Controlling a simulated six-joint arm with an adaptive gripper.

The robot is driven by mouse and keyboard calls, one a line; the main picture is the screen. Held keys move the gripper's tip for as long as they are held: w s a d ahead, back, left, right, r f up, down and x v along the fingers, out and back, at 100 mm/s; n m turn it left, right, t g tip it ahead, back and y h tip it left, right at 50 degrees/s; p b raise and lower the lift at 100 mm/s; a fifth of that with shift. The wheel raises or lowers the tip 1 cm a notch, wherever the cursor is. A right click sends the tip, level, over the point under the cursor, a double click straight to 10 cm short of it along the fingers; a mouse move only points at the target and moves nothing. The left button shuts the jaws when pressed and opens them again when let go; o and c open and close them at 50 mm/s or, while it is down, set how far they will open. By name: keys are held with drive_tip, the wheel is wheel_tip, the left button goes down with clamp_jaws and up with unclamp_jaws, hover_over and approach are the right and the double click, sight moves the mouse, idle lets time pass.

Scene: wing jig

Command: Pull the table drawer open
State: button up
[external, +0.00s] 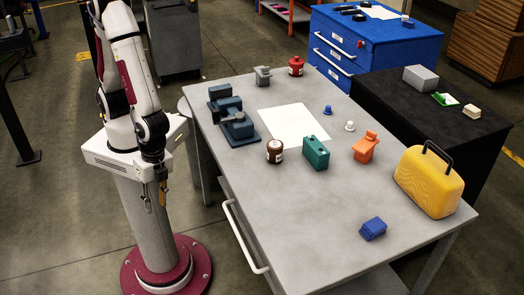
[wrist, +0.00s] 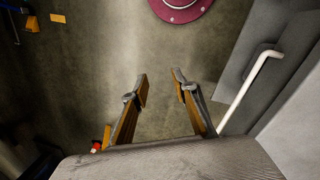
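The grey table (external: 315,210) has a drawer on its near left side with a long white bar handle (external: 240,238). The drawer front looks flush with the table, though the steep angle makes this hard to judge. In the wrist view the handle (wrist: 252,90) runs slanting at the right, beside my gripper and apart from it. My gripper (wrist: 160,78) is open and empty, with its two fingers spread over bare floor. In the external view my gripper (external: 155,196) hangs pointing down in front of my column, left of the table and the handle.
On the tabletop are a dark blue vise-like fixture (external: 232,118), a white sheet (external: 294,125), a brown jar (external: 275,151), a green block (external: 316,153), an orange part (external: 365,147), a yellow case (external: 428,182) and a blue block (external: 373,229). Floor left of the handle is clear.

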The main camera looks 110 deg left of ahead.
drive_tip(key=d+f, duration=0.3)
drive_tip(key=f, duration=0.5)
drive_tip(key=m+t+y, duration=0.7)
drive_tip(key=m+t, duration=0.1)
drive_tip(key=t, duration=0.8)
approach(239, 235)
drive_tip(key=w+f, duration=0.1)
drive_tip(key=w, duration=0.1)
drive_tip(key=shift+a+f, duration=0.15)
drive_tip(key=shift+a, duration=0.2)
drive_tip(key=shift+w, duration=0.1)
drive_tip(key=shift+x, duration=3.8)
